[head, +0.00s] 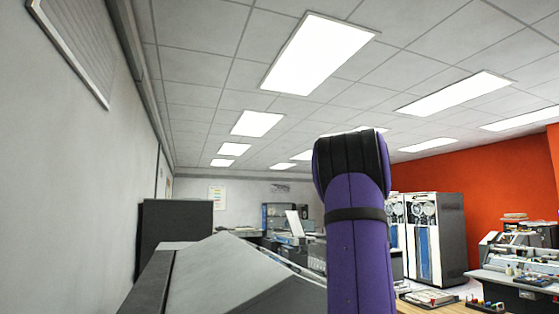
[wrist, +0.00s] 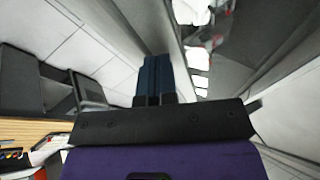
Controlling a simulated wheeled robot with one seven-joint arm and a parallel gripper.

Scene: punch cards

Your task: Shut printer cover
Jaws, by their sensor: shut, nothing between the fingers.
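A large grey cabinet with a peaked, sloping top (head: 215,265), which looks like the printer, fills the lower left of the head view. I cannot tell from this view which panel is its cover or how far it stands open. My purple arm (head: 355,235) rises to its right and hides part of the room. In the wrist view my gripper (wrist: 155,75) has its dark blue fingers together, with nothing between them. A dark glossy panel (wrist: 250,60) with bright reflections lies to the right of the fingers; contact is not clear.
A plain wall (head: 70,160) runs along the left, with a dark cabinet (head: 175,232) beyond the grey machine. Tape cabinets (head: 436,235) and a desk with equipment (head: 515,280) stand at the right. A wooden surface (wrist: 25,130) shows at the left of the wrist view.

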